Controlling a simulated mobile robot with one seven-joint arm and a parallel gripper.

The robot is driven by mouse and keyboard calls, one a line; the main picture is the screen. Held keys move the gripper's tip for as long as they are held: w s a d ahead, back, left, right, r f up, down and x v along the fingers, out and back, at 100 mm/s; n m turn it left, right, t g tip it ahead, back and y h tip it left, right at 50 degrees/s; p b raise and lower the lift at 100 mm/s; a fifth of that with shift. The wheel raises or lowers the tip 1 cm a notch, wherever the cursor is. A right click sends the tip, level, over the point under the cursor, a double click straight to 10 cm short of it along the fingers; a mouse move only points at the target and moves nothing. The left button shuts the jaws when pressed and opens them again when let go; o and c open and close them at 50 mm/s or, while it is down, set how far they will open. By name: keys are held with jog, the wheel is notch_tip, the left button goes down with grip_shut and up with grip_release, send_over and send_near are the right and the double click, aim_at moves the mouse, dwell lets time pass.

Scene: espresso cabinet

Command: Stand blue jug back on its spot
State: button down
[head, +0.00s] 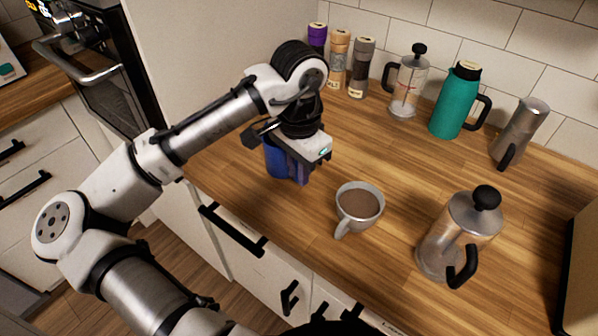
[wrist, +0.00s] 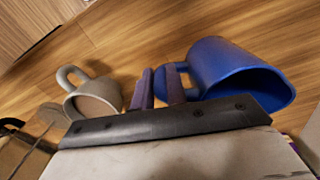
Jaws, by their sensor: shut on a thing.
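The blue jug (head: 277,160) is at the counter's left front part, partly hidden behind my gripper (head: 300,172). In the wrist view the blue jug (wrist: 232,72) lies to the right of my fingers, with its open rim toward the lower right. My gripper (wrist: 160,88) is shut on the jug's handle, which shows at and behind the fingers. The jug looks roughly upright. I cannot tell whether its base touches the wood. No marked spot for it shows.
A grey mug of brown drink (head: 359,205) stands close to the right of the jug. A French press (head: 460,236) stands front right. Along the back are several jars (head: 339,62), another press (head: 408,88), a teal jug (head: 455,103) and a metal pot (head: 520,131). The middle counter is clear.

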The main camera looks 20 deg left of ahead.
jog(key=shift+f, duration=0.75)
jog(key=shift+f, duration=0.15)
jog(key=c, duration=1.4)
grip_release()
notch_tip(320, 180, up, 12)
jog(key=shift+r+b, duration=0.2)
jog(key=shift+b, duration=0.45)
